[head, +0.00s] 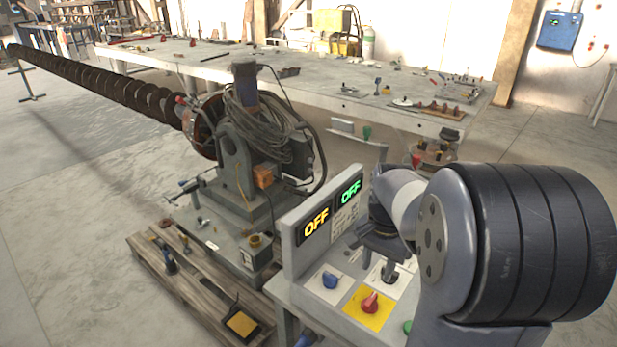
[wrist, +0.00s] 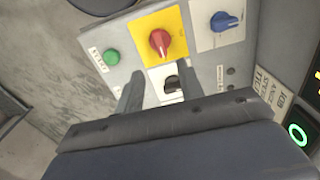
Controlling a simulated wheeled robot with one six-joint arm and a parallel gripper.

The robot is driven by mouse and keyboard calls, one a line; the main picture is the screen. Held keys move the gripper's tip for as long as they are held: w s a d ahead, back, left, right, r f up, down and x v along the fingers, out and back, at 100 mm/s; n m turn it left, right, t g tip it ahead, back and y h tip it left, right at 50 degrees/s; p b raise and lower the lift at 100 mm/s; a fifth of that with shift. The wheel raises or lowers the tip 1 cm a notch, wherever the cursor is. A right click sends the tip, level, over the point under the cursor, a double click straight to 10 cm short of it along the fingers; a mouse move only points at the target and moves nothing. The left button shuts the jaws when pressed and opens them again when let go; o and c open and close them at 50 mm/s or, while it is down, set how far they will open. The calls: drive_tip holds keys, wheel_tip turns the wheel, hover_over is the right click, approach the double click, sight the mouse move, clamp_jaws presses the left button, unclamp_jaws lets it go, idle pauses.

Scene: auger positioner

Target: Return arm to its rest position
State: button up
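My gripper (head: 384,248) hangs over the control panel at the right of the head view. In the wrist view my gripper (wrist: 160,80) has its two fingers apart, with a black knob (wrist: 172,84) showing between them. The fingers look clear of the knob's sides; whether they touch the panel I cannot tell. The black knob (head: 389,276) also shows just below the gripper in the head view. My arm bends back toward the right edge of the picture and hides part of the panel.
The panel carries a red knob (head: 369,302) on a yellow plate, a blue knob (head: 330,281) and a green button (wrist: 112,57). Its upright display (head: 316,224) reads OFF in yellow and green. The auger positioner (head: 240,160) stands behind, left. A long workbench (head: 300,85) lies beyond.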

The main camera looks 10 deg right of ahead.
sight(371, 298)
drive_tip(key=shift+f, duration=0.1)
wheel_tip(371, 298, down, 11)
drive_tip(key=shift+r+n+p, duration=0.2)
drive_tip(key=shift+n+p, duration=0.1)
drive_tip(key=shift+n, duration=0.6)
drive_tip(key=shift+m, duration=0.3)
